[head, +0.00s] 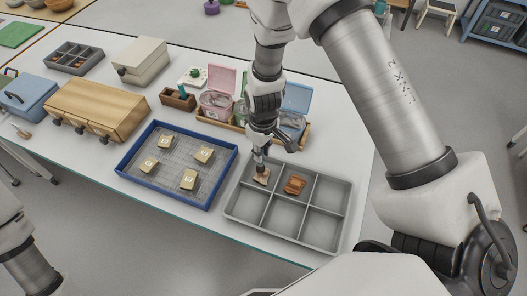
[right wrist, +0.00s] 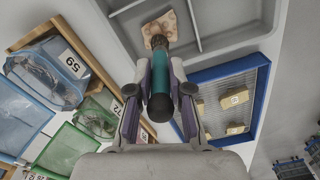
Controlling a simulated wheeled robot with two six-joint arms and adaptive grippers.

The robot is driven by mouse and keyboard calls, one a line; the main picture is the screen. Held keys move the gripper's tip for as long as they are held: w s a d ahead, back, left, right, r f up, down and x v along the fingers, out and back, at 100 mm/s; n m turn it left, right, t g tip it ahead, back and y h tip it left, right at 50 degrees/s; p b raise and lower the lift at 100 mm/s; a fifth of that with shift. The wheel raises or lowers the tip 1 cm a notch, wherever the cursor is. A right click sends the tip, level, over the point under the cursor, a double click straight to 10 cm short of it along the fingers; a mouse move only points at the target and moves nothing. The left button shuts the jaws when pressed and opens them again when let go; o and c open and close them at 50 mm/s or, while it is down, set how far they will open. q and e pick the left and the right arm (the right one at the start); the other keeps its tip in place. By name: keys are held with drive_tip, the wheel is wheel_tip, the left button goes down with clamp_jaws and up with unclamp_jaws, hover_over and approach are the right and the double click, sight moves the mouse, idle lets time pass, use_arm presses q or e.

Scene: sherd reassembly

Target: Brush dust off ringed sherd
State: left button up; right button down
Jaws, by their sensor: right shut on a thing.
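A pale pinkish sherd (head: 261,177) lies in the back left compartment of the grey divided tray (head: 283,228). In the right wrist view the same sherd (right wrist: 157,28) shows faint round marks. An orange-brown sherd (head: 295,185) lies in the compartment to its right. My right gripper (right wrist: 160,72) is shut on a brush (right wrist: 160,62) with a teal handle. The brush points down at the pale sherd, its bristle end at or just above it; contact cannot be told. My left gripper is out of view; only part of my left arm shows at the lower left.
A blue-rimmed tray (head: 126,171) with several tagged beige blocks stands left of the grey tray. Behind are a wooden rack (head: 233,126) with pink, green and blue lidded boxes and a small wooden holder (head: 178,99). The grey tray's front compartments are empty.

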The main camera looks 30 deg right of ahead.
drive_tip(key=shift+s+d+r, duration=0.15)
drive_tip(key=shift+s+d, duration=0.15)
drive_tip(key=shift+s, duration=0.1)
drive_tip(key=shift+s+d+p, duration=0.2)
drive_tip(key=shift+d+p, duration=0.05)
drive_tip(key=shift+p, duration=0.05)
wheel_tip(320, 180, up, 6)
drive_tip(key=p, duration=0.5)
